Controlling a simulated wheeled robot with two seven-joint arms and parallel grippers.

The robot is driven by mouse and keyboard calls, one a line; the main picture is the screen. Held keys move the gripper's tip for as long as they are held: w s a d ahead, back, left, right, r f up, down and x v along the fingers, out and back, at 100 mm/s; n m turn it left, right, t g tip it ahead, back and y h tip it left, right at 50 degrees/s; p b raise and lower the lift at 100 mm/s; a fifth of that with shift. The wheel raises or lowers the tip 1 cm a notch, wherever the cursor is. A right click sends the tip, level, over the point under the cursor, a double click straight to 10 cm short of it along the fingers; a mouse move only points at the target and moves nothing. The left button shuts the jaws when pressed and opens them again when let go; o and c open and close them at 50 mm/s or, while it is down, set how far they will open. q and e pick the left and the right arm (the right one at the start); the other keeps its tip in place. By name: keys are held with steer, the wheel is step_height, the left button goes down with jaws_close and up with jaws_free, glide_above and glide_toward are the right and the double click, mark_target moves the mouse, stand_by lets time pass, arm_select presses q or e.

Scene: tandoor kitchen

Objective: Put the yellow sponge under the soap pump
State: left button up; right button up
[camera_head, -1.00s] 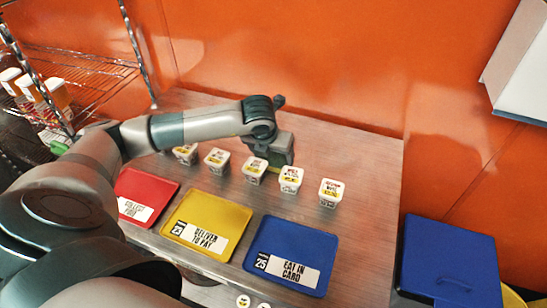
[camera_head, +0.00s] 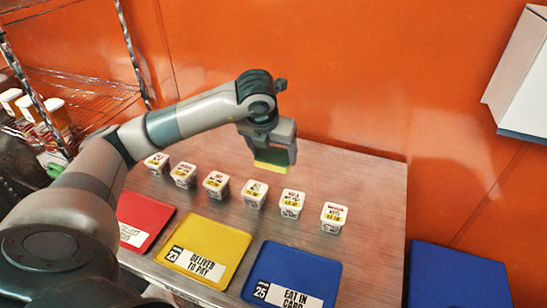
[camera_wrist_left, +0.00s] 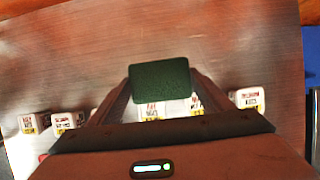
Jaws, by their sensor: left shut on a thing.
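My left gripper (camera_head: 273,155) is shut on the yellow sponge (camera_head: 271,167) and holds it in the air above the back of the steel counter, behind the row of tubs. Its yellow underside shows in the head view. In the left wrist view the sponge's dark green top (camera_wrist_left: 160,80) sits between the two fingers. I see nothing that I can surely call the soap pump. My right gripper is not in view.
Several white tubs (camera_head: 254,194) stand in a row on the counter (camera_head: 372,190). Red (camera_head: 150,213), yellow (camera_head: 208,250) and blue (camera_head: 292,272) trays lie in front. A blue lidded box (camera_head: 458,275) is at right, a white wall box (camera_head: 523,75) above. A wire rack (camera_head: 85,88) stands left.

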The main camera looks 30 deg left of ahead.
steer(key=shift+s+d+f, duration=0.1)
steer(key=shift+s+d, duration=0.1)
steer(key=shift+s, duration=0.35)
